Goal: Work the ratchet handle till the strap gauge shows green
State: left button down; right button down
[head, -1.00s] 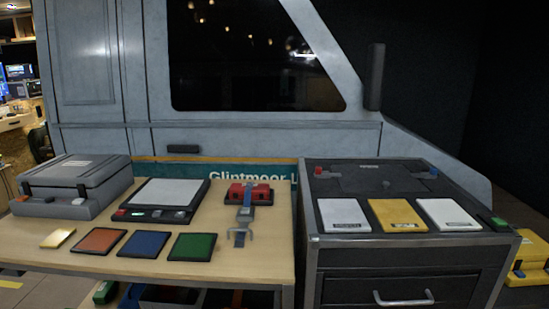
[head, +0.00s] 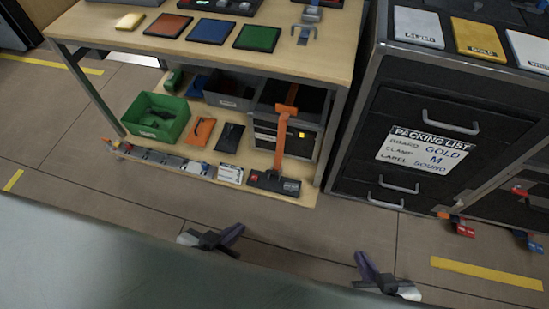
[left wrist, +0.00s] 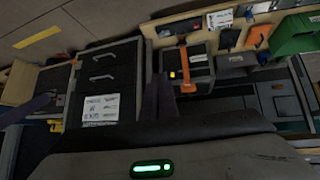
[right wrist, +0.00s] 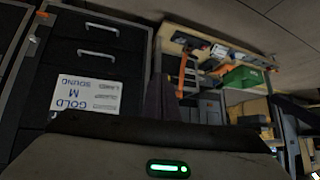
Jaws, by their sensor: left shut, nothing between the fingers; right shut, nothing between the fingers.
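On the lower shelf, an orange strap (head: 282,135) runs over a dark box (head: 262,137) down to a black ratchet-like unit (head: 273,182) with a small red mark. A small yellow square (head: 301,134), perhaps the gauge, shows on the box front. The strap (left wrist: 186,70) and yellow square (left wrist: 172,75) also show in the left wrist view; I see no green on that square. My left gripper (head: 236,232) and right gripper (head: 361,258) are shut and empty, apart from the shelf, low in the head view. Which part is the handle is unclear.
A green bin (head: 157,117) and a dark bin (head: 230,90) stand on the shelf. A dark drawer cabinet (head: 425,110) with a packing list (head: 424,147) is at the right. Coloured plates lie on the tabletop (head: 130,37). The floor (head: 90,190) in front looks clear.

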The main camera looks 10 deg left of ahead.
aim_at(276, 173)
jog(key=k, duration=1.25)
jog(key=z, duration=0.65)
jog(key=i, duration=1.35)
jog(key=u, duration=0.6)
jog(key=i, duration=0.55)
jog(key=u, duration=0.65)
